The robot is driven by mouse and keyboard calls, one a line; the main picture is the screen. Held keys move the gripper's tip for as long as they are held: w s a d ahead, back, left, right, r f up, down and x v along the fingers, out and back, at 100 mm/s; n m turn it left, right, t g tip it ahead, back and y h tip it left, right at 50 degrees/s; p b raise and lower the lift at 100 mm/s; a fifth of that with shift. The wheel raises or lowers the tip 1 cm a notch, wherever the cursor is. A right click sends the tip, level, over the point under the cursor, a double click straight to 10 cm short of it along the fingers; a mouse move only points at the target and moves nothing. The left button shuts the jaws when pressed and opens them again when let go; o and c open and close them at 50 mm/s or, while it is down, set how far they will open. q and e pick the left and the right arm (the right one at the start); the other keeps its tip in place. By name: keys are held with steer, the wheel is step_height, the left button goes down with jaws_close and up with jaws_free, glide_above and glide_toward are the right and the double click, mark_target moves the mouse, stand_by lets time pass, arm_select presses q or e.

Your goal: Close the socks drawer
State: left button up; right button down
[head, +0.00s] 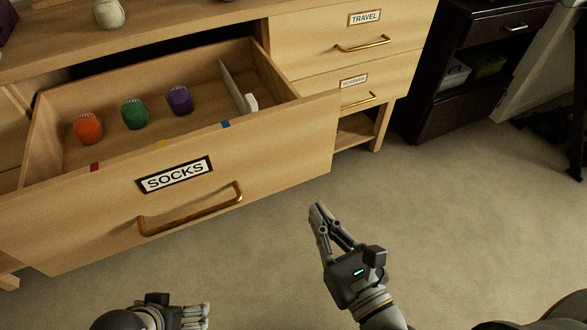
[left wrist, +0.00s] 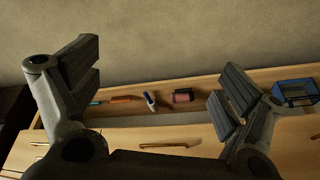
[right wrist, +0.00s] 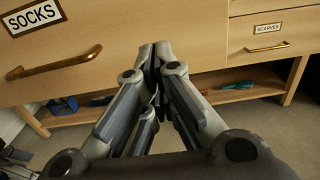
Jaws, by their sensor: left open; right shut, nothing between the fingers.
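The socks drawer (head: 262,160) is pulled out of the wooden dresser, its label reading SOCKS and a brass handle (head: 192,212) on its front. Inside it are orange (head: 88,128), green (head: 134,114) and purple (head: 179,100) rolled socks, and a white divider. My right gripper (head: 318,212) is shut and empty, in front of the drawer's right end and apart from the handle. The right wrist view shows the drawer front (right wrist: 100,60) beyond its closed fingers. My left gripper (head: 205,316) is open at the bottom of the head view, below and apart from the drawer.
The TRAVEL drawer (head: 390,25) and the drawer below it, labelled SCARVES in the right wrist view (right wrist: 266,55), are closed. A low shelf (right wrist: 225,95) holds small items. A dark cabinet (head: 480,50) stands at right. The carpet (head: 440,210) in front is clear.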

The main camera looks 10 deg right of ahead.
steer(key=p, duration=0.2)
glide_toward(287, 163)
steer(key=x, duration=0.6)
steer(key=shift+w+a, duration=0.15)
steer(key=shift+w, duration=0.2)
steer(key=shift+w+a, duration=0.1)
steer(key=shift+w, duration=0.15)
arm_select(q)
steer(key=shift+s+r+g, duration=0.2)
steer(key=shift+r+g, duration=0.05)
steer(key=shift+g, duration=0.05)
steer(key=shift+w+r, duration=0.1)
steer(key=shift+r, duration=0.05)
arm_select(e)
steer(key=shift+w, duration=0.1)
